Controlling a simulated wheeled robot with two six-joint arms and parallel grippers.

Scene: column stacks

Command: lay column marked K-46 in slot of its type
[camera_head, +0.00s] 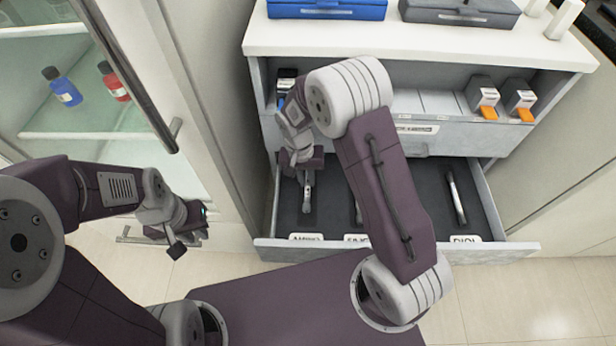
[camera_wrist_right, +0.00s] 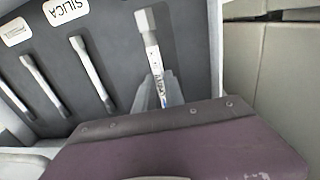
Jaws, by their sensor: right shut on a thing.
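A slim pale column (camera_wrist_right: 152,48) with a white printed label is between the fingers of my right gripper (camera_wrist_right: 158,92), which is shut on it. The print is too small to read as K-46. In the head view this column (camera_head: 307,194) is over the left part of the open drawer (camera_head: 400,247), behind the label that seems to read AMINO (camera_head: 306,237). I cannot tell whether it touches the drawer floor. My left gripper (camera_head: 188,226) hangs outside the drawer, to its left; its jaw opening is unclear.
Other columns lie in the drawer, one (camera_head: 456,195) behind the DIOL label (camera_head: 465,239) and one (camera_wrist_right: 92,68) near the SILICA label (camera_wrist_right: 65,10). The upper drawer holds boxes with orange parts (camera_head: 487,100). Blue (camera_head: 327,9) and grey (camera_head: 458,12) cases stand on top. A glass-door cabinet stands left.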

